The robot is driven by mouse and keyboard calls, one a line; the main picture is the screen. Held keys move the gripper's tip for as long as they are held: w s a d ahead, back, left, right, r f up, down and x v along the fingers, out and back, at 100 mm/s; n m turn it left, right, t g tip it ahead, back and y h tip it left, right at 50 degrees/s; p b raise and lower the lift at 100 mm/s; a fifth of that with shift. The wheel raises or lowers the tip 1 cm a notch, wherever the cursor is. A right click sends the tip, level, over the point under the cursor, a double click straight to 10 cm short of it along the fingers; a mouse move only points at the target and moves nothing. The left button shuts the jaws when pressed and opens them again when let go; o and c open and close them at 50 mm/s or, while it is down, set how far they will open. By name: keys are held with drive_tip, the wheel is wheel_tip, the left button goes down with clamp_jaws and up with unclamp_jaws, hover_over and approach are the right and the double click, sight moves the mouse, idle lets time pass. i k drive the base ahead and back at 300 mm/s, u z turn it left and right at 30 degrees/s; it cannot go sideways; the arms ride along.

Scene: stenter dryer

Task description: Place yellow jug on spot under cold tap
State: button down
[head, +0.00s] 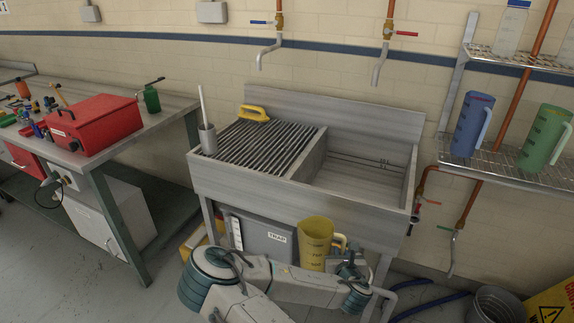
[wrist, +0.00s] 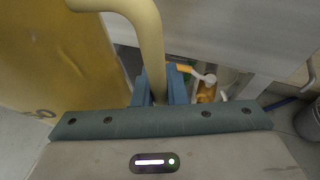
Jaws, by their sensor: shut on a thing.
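The yellow jug (head: 314,243) is upright in front of the sink, below its rim. My gripper (head: 346,255) is shut on its handle, at the jug's right side. In the wrist view, the blue fingers (wrist: 158,90) close around the yellow handle (wrist: 148,35), and the jug body (wrist: 55,60) fills the left. The cold tap (head: 268,45), with a blue lever, hangs over the left part of the sink. Below it is a slatted rack (head: 250,150); no separate spot marking can be made out.
The tap with the red lever (head: 384,50) hangs over the open basin (head: 355,185). A yellow brush (head: 254,113) and a grey cup (head: 207,140) with a white rod rest on the rack's edges. Blue (head: 471,125) and green (head: 545,138) jugs stand on the right shelf.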

sight(267, 139)
drive_tip(key=z, duration=3.65)
drive_tip(key=k, duration=2.9)
drive_tip(key=u, duration=1.85)
